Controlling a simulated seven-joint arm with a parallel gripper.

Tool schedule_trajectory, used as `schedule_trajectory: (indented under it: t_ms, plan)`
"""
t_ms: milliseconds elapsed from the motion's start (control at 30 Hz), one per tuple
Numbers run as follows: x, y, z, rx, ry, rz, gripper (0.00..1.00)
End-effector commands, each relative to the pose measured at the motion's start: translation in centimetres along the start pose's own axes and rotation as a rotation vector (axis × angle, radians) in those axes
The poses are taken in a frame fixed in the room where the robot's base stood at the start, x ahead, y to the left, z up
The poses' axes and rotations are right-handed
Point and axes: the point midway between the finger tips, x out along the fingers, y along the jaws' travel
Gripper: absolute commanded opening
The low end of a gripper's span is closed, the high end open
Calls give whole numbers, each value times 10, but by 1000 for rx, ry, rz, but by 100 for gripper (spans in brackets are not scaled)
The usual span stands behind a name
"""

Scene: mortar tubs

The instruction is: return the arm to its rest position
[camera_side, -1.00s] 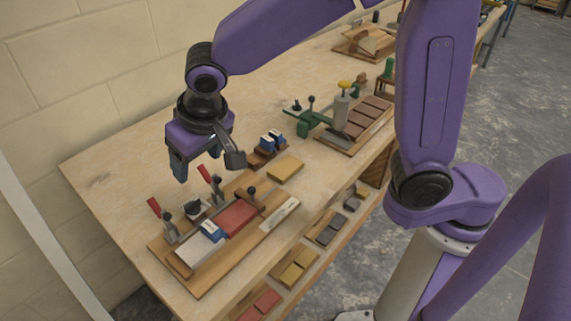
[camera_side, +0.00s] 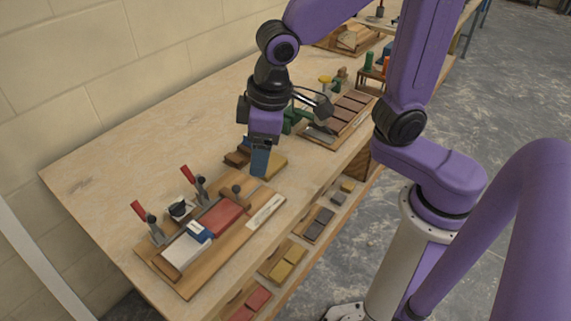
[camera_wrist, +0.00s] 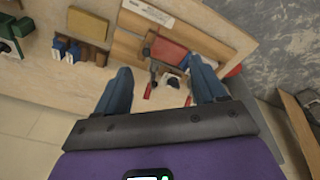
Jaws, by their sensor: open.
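My gripper (camera_side: 260,162) hangs above the workbench (camera_side: 105,170), pointing down, in front of a yellow block (camera_side: 275,166) in the side view. In the wrist view its two blue fingers (camera_wrist: 160,92) are spread apart with nothing between them. A wooden fixture board (camera_side: 187,287) stands below and to the left of the gripper. It holds a red block (camera_side: 221,215), a white block (camera_side: 183,251) and a small blue-and-white piece (camera_side: 199,231). The wrist view also shows the red block (camera_wrist: 168,52) and the yellow block (camera_wrist: 88,25).
Two red-handled clamps (camera_side: 188,174) rise from the fixture's back edge. A green tool and a board of brown blocks (camera_side: 352,106) stand behind the gripper. A shelf below holds several coloured blocks (camera_side: 288,262). The bench's left side is clear.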

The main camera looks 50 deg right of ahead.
Motion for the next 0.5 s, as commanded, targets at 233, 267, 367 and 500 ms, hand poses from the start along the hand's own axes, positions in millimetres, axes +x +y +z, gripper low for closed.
schedule_trajectory:
  t_ms: [233, 267, 367, 500]
  plan:
    - [-6, 8, 57, -147, -40, -34, 70]
    - [-6, 9, 64, -167, -45, -38, 70]
    - [-9, 11, 88, -226, -61, -53, 70]
    - [-12, 12, 123, -312, -82, -74, 70]
